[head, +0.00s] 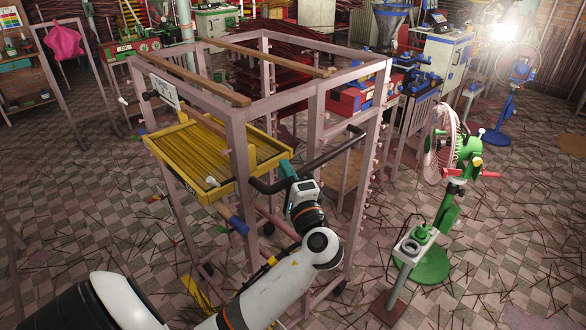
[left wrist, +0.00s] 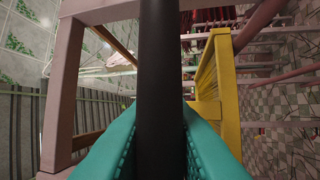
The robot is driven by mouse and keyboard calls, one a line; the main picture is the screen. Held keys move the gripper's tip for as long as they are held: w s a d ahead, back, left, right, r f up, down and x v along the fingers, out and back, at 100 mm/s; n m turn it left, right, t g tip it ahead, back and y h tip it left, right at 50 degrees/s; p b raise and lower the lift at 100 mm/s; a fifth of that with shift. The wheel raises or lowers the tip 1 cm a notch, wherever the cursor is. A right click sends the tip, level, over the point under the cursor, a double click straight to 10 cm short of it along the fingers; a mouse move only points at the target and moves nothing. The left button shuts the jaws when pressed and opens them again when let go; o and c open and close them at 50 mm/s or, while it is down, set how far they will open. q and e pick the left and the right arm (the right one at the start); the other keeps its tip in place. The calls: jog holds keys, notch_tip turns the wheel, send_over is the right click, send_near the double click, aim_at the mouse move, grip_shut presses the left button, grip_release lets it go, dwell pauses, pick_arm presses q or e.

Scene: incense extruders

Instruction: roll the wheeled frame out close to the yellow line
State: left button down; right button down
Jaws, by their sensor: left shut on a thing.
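The wheeled frame (head: 235,150) is a tall pinkish rack of square posts on small casters, standing upright in the middle of the head view. A black push handle (head: 325,154) runs across its near side. My left gripper (head: 289,176) is shut on this handle. In the left wrist view the dark handle bar (left wrist: 160,70) stands between my two teal fingers. A short piece of the yellow line (head: 197,291) shows on the floor at the frame's near left foot; the frame and my arm hide the rest. My right gripper is not in view.
A yellow tray (head: 180,150) of thin sticks sits in the frame. A green fan (head: 458,150) on a stand with a green base (head: 430,265) is to the right. Machines and stick piles stand behind. Loose sticks litter the checkered floor, which is otherwise fairly open at left.

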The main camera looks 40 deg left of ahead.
pick_arm(q)
jog(key=shift+s+f, duration=0.1)
jog(key=shift+s, duration=0.4)
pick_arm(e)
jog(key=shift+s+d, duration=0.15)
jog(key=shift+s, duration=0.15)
pick_arm(q)
jog(key=c, duration=1.3)
grip_release()
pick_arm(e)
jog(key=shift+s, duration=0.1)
pick_arm(q)
jog(key=b+v, duration=0.3)
jog(key=v, duration=0.9)
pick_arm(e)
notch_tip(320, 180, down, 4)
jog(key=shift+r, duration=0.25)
pick_arm(q)
jog(key=shift+a, duration=0.1)
